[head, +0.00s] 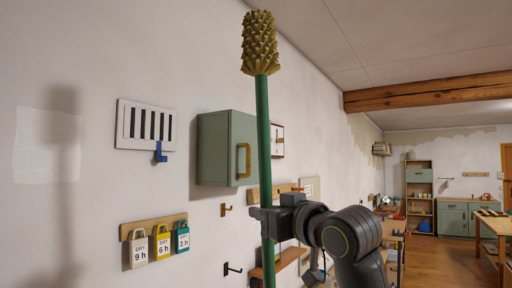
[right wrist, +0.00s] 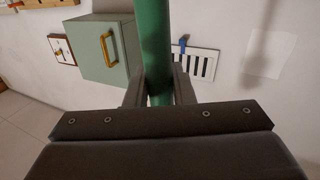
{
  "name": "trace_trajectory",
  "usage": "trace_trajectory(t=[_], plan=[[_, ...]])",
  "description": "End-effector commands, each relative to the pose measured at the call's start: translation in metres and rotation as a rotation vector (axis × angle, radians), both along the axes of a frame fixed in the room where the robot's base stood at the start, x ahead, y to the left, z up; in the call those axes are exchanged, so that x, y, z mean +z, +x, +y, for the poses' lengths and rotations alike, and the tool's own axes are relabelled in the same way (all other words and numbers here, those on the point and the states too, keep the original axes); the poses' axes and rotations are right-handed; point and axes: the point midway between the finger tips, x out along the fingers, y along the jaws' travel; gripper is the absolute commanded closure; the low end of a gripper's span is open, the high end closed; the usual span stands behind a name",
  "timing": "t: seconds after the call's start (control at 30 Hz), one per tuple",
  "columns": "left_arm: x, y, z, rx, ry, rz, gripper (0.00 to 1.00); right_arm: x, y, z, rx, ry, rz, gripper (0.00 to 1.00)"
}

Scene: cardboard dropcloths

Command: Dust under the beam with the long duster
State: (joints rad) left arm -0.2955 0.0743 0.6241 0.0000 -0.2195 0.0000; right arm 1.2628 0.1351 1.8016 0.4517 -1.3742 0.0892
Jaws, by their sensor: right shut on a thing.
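The long duster has a green pole (head: 263,140) and a bristly yellow-brown head (head: 260,45). It stands nearly upright, with its head near the top of the head view. My right gripper (head: 266,218) is shut on the pole. The right wrist view shows the green pole (right wrist: 153,50) between the two fingers (right wrist: 158,88). The wooden beam (head: 430,92) runs under the ceiling at the right, farther back and apart from the duster head. The pole's lower end is out of view. My left gripper is not in view.
A green wall cabinet (head: 226,148) hangs just left of the pole. A white vent (head: 148,130) and a rack with several tags (head: 153,228) are on the left wall. Hooks (head: 232,269) stick out below. A workbench (head: 393,227) stands farther back; open floor (head: 450,262) lies at the right.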

Motion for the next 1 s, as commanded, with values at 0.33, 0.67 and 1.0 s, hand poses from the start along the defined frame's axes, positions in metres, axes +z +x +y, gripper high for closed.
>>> trace_trajectory(t=[0.33, 0.67, 1.0], plan=[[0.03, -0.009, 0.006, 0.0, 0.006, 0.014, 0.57, 0.187, -0.054, 0.022, 0.113, -0.015, -0.025, 1.0], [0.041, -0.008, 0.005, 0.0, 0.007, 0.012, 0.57, 0.276, -0.109, 0.025, 0.169, -0.022, -0.03, 1.0], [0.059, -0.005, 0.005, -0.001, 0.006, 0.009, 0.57, 0.302, -0.114, 0.025, 0.174, -0.023, -0.029, 1.0]])
